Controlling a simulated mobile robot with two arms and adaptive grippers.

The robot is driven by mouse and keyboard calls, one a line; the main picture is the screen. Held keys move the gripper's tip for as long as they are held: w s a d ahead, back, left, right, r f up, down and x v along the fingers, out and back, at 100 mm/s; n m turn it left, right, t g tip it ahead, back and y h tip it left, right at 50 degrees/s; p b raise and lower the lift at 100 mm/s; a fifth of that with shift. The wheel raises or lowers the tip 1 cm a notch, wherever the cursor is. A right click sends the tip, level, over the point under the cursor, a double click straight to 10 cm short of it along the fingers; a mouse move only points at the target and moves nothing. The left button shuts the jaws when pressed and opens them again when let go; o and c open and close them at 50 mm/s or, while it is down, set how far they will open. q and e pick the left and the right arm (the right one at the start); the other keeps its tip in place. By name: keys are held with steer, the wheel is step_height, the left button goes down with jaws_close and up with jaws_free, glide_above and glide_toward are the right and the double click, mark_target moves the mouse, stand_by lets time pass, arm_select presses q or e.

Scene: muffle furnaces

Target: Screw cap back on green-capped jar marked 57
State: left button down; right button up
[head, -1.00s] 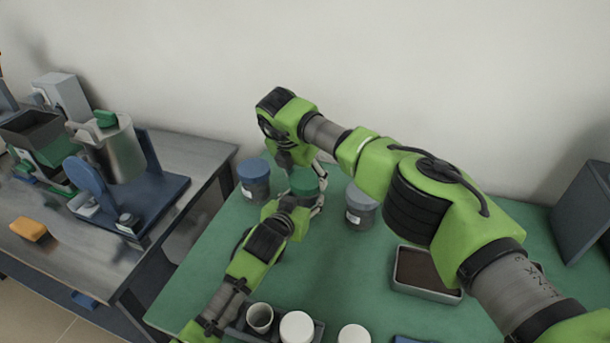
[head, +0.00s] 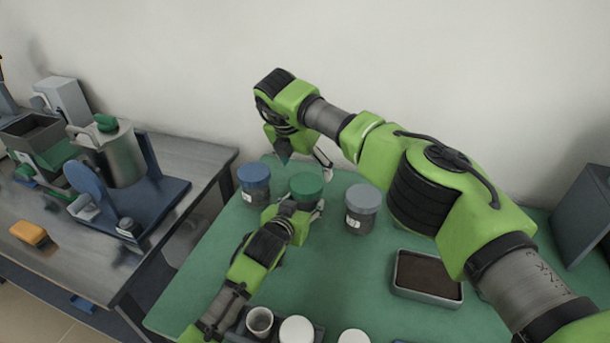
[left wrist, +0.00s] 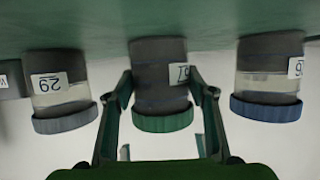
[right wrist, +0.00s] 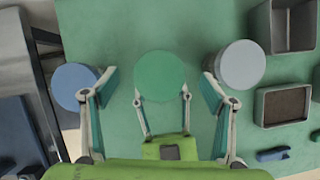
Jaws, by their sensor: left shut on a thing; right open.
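The green-capped jar (head: 306,187) stands on the green table with its green cap sitting level on top. The cap also shows in the left wrist view (left wrist: 163,119), which is upside down, and in the right wrist view (right wrist: 160,78). Its label is mostly hidden by a finger, so I cannot read the number. My left gripper (head: 301,208) is shut on the jar's body, a finger on each side below the cap. My right gripper (head: 304,160) is open and empty above the cap, its fingers (right wrist: 158,80) wide on either side. Cap tightness cannot be told.
A blue-capped jar (head: 254,184) stands left and a grey-capped jar (head: 362,208) right of the green one. A tray of brown material (head: 427,274) lies right, and white lids (head: 297,330) at the front. A side table (head: 190,160) holds equipment.

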steer(key=shift+o, duration=0.4)
steer(key=shift+r, duration=0.15)
steer(key=o, duration=0.5)
steer(key=v, duration=1.2)
arm_select(q)
steer(key=c, duration=0.9)
jaws_free()
steer(key=shift+o, duration=0.2)
steer(key=shift+a, duration=0.1)
